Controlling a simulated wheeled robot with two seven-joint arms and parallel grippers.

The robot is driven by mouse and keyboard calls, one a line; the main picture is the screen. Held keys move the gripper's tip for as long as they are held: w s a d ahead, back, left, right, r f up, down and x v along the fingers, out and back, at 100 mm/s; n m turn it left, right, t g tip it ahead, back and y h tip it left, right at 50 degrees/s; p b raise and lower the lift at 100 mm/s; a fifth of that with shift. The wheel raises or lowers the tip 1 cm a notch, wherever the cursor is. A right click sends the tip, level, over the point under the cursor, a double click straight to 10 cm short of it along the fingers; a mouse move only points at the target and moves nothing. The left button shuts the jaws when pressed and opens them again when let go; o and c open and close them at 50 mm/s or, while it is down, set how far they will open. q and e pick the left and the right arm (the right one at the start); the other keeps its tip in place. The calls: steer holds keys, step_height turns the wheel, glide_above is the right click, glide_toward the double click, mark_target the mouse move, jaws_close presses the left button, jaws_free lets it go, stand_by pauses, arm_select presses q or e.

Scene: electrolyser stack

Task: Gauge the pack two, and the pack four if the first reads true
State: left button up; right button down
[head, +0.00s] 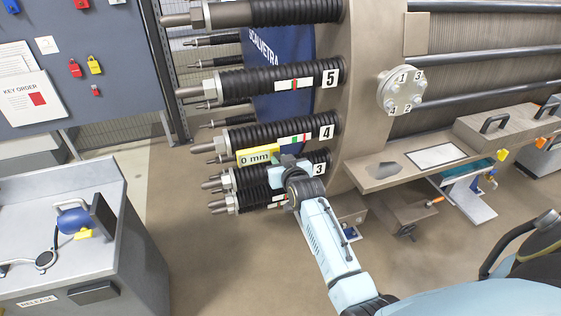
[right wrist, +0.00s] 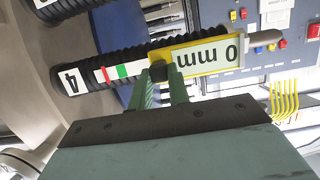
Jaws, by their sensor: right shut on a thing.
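My right gripper (head: 284,163) is shut on a yellow gauge (head: 258,156) whose display reads 0 mm. The gauge also shows in the right wrist view (right wrist: 205,58), between my fingers (right wrist: 162,82). It lies along pack four (head: 250,135), at its lower side in the head view; I cannot tell whether they touch. Pack four is a black ribbed spring on a rod, with a 4 label and a white strip marked green and red (right wrist: 120,72). Pack three (head: 240,178) is just below. A lower pack (head: 255,196) is partly behind my arm, its number hidden. My left gripper is out of view.
Pack five (head: 255,80) and another pack (head: 270,12) are above, on the beige end plate (head: 365,100). A shelf (head: 450,150) juts out right.

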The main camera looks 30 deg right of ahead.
steer(key=shift+w, duration=0.2)
steer(key=shift+w+d, duration=0.15)
steer(key=shift+w, duration=0.2)
steer(key=shift+w+d+b, duration=0.1)
steer(key=shift+w+b, duration=0.3)
steer(key=shift+b, duration=0.05)
steer(key=c, duration=1.3)
jaws_free()
steer(key=shift+o, duration=0.2)
steer(key=shift+s, duration=0.15)
steer(key=v, duration=1.3)
steer(key=shift+s+r+b, duration=0.1)
steer(key=shift+b, duration=0.2)
